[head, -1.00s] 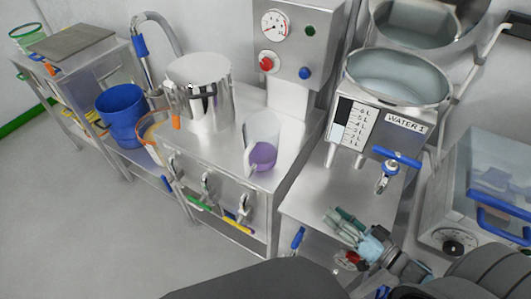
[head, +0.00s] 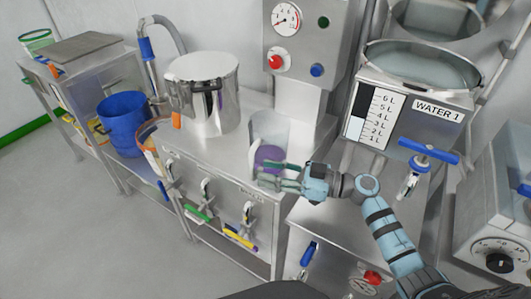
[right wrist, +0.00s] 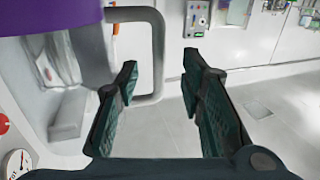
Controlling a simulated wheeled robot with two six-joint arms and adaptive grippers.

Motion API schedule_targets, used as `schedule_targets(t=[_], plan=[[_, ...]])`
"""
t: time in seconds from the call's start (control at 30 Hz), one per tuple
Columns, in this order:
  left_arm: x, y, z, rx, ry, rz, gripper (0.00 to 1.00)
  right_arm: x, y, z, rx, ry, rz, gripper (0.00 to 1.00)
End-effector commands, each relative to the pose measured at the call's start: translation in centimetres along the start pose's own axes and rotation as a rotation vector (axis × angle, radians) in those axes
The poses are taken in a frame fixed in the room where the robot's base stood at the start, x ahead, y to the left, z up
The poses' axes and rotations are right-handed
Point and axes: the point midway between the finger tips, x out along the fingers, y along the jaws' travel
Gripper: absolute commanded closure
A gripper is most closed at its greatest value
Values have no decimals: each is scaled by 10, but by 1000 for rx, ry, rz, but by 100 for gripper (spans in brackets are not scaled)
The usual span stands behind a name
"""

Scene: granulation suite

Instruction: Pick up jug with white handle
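The clear jug (head: 266,128) with purple contents stands on the steel bench, left of my right arm in the head view. In the right wrist view the handle (right wrist: 158,62) lines up between the open fingertips (right wrist: 161,68), and the purple contents (right wrist: 45,15) are at upper left. Whether the handle is within finger reach I cannot tell. My left gripper is not in view.
A steel pot (head: 212,105) stands left of the jug. A gauge column (head: 305,90) rises behind it. The WATER 1 tank (head: 395,105) with a blue-handled tap (head: 428,152) is close to the right. A blue bucket (head: 124,125) is further left.

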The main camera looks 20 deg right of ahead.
Motion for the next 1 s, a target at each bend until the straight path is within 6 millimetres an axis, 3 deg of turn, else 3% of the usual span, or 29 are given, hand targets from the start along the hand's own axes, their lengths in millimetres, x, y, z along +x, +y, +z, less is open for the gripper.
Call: schedule_targets(t=[0.3, 0.5, 0.73, 1.0], plan=[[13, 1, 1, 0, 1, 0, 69, 52, 1, -2, 1, 2, 0, 64], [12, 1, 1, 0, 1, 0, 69, 54, 1, -3, 0, 0, 0, 64], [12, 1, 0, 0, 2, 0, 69, 53, 1, -3, 0, 0, 0, 100], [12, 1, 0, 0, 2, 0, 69, 54, 1, -4, -1, 2, 0, 100]])
